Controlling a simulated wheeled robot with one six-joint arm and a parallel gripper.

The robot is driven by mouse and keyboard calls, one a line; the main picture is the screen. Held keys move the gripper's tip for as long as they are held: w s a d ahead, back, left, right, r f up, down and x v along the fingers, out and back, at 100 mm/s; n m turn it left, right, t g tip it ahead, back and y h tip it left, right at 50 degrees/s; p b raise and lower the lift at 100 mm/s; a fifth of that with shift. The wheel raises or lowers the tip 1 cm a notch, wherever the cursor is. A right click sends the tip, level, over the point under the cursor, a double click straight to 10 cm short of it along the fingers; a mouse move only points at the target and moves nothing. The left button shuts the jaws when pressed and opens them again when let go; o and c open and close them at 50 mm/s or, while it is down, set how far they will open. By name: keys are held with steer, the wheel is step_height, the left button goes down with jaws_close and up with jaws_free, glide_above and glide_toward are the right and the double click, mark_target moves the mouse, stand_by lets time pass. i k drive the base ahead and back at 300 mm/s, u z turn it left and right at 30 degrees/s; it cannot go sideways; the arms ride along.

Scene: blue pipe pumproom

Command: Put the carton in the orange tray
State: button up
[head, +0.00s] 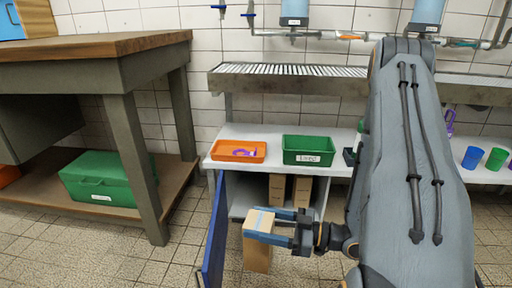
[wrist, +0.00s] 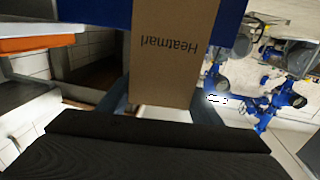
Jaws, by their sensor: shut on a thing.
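The carton (head: 257,246) is a tall brown cardboard box with tape on top. My gripper (head: 272,226) is shut on its upper part and holds it upright in front of the open cabinet. In the wrist view the carton (wrist: 172,50) stands between the two fingers (wrist: 160,108) and shows upside-down printing. The orange tray (head: 222,152) sits on the white counter, up and left of the carton, with a purple item (head: 244,153) in it. It also shows at the upper left of the wrist view (wrist: 38,44).
A green labelled bin (head: 308,143) stands right of the tray. A blue cabinet door (head: 214,230) stands open just left of the carton. More cartons (head: 277,188) are inside the cabinet. A wooden workbench (head: 95,46) is at left; blue and green cups (head: 471,157) are at right.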

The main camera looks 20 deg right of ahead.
mark_target(223, 153)
steer(key=z, duration=2)
steer(key=i, duration=0.5)
steer(key=u, duration=2.2)
